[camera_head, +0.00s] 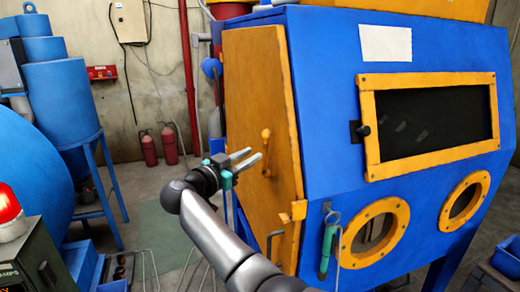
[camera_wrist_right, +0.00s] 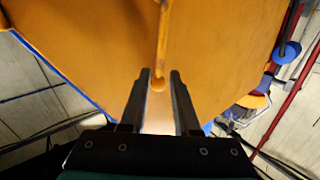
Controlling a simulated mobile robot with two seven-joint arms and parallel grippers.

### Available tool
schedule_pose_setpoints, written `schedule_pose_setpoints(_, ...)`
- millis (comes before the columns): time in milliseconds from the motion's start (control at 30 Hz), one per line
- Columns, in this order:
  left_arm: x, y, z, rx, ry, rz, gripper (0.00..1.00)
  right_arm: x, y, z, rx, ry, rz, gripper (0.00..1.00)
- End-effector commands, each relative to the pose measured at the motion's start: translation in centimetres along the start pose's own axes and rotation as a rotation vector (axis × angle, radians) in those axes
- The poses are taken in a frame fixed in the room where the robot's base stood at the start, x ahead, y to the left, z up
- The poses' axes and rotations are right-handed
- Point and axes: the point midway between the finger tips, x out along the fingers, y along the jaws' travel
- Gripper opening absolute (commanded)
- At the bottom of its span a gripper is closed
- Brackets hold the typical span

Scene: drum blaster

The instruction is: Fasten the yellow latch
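The yellow latch (camera_head: 266,146) is a short lever with a rounded end on the yellow side door (camera_head: 248,100) of the blue cabinet. It hangs roughly upright, with its knob low. My right gripper (camera_head: 253,156) is in front of the door with its fingers pointing at the latch. In the right wrist view, the fingers (camera_wrist_right: 160,75) are open, and the latch's rod (camera_wrist_right: 162,45) runs down to a knob near the gap between the fingertips. I cannot tell whether a finger touches it. My left gripper is not in view.
The blue cabinet (camera_head: 330,110) has a framed window (camera_head: 430,80) and round ports on its front. A yellow bracket (camera_head: 292,212) juts from the door's lower edge. Red extinguishers (camera_head: 149,150) stand by the back wall. A blue drum (camera_head: 30,165) is at left; open floor lies between.

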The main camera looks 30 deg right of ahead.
Motion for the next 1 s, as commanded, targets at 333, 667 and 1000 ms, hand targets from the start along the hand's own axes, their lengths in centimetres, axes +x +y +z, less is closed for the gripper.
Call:
schedule_pose_setpoints(333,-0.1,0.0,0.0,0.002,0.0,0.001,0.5,4.6,0.0,0.0,-0.001,0.001,-0.001,0.3)
schedule_pose_setpoints(667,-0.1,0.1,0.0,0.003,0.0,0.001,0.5,5.0,-0.1,0.0,0.001,0.0,-0.002,0.3)
schedule_pose_setpoints(1000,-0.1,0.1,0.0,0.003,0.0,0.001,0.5,4.9,-0.1,0.0,0.001,0.0,-0.002,0.0)
